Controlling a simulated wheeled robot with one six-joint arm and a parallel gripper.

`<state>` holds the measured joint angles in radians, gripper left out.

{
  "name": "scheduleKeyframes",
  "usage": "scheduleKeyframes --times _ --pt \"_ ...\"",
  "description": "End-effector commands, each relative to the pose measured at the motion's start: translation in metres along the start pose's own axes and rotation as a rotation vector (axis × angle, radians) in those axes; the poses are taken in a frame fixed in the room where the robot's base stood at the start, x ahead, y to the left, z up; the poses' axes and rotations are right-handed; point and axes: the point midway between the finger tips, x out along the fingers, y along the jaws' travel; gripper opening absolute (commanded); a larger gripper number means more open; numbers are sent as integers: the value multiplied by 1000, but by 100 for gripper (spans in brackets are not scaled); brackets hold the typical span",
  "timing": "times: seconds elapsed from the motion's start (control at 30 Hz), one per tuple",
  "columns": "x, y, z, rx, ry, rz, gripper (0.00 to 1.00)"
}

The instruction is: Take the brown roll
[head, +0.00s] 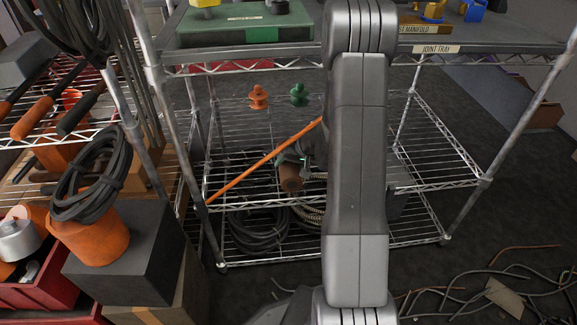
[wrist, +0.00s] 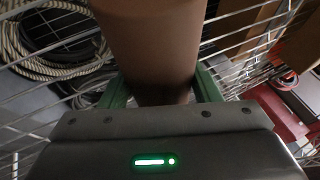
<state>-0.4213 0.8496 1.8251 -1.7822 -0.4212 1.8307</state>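The brown roll (head: 290,179) shows in the head view at the middle wire shelf, left of my arm. In the wrist view the brown roll (wrist: 158,40) is large, running from the top edge down between my fingers. My gripper (wrist: 160,90) has one green finger on each side of the roll, and both appear to touch it. In the head view my gripper (head: 300,157) is small and partly hidden by my forearm. I cannot tell whether the roll still rests on the shelf.
An orange rod (head: 265,160) slants across the wire shelf close to the gripper. An orange (head: 258,97) and a green fitting (head: 299,95) stand behind. Coiled hoses (head: 258,230) lie on the lower shelf. The joint tray shelf (head: 490,48) is above.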

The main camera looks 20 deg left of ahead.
Motion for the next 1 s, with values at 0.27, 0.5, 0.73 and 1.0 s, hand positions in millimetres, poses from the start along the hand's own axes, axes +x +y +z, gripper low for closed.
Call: scheduleKeyframes --times 0.27,0.5,0.73,1.0 --pt "0 0 0 0 1 0 27" --pt "-2 -1 -1 0 0 0 27" --pt "-9 -4 -3 0 -1 0 27" --pt "-35 33 30 5 0 2 27"
